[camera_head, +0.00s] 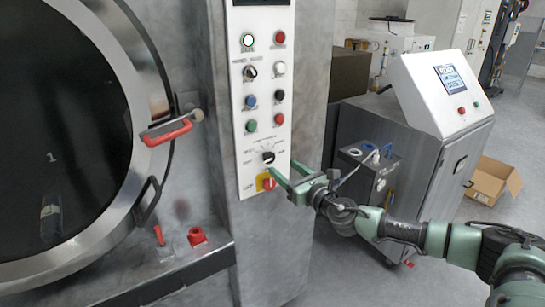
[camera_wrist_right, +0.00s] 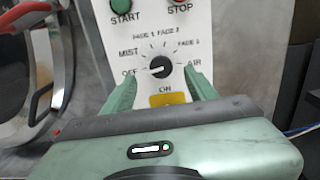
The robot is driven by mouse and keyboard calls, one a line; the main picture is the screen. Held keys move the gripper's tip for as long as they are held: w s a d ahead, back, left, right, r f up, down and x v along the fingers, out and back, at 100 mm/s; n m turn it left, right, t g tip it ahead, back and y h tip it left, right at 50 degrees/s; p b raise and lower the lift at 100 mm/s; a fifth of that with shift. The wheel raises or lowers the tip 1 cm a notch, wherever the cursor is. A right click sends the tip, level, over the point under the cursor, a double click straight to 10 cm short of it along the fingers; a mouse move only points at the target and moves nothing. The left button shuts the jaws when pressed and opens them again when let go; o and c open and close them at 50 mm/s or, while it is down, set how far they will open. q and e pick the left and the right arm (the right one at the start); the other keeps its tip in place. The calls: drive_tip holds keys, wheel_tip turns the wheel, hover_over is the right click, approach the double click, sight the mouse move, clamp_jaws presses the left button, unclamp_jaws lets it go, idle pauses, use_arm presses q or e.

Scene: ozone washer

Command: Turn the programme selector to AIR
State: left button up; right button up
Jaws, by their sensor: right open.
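The programme selector (camera_head: 268,157) is a small black round knob low on the white control panel (camera_head: 241,178). In the right wrist view the selector (camera_wrist_right: 160,67) sits inside an arc of labels, with OFF at the left, MIST above it and AIR (camera_wrist_right: 194,63) at the right. Its white mark appears to point left, towards OFF. My right gripper (camera_head: 282,174) is open in front of the panel, just below and right of the knob. In the wrist view its green fingers (camera_wrist_right: 160,82) stand apart on either side of the knob; contact cannot be told. My left gripper is out of view.
A red and yellow switch (camera_head: 267,182) is just below the selector, close to my fingers. Green START (camera_wrist_right: 121,5) and red STOP buttons sit above it. The round washer door (camera_head: 122,85) with a red handle (camera_head: 168,132) is at left. A steel cabinet (camera_head: 420,160) stands at right.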

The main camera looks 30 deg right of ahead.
sight(271, 157)
drive_tip(key=w, duration=0.5)
drive_tip(key=w+p, duration=0.1)
drive_tip(key=w, duration=0.1)
drive_tip(key=shift+w+a+f, duration=0.15)
drive_tip(key=shift+w+a, duration=0.1)
drive_tip(key=shift+w, duration=0.1)
clamp_jaws()
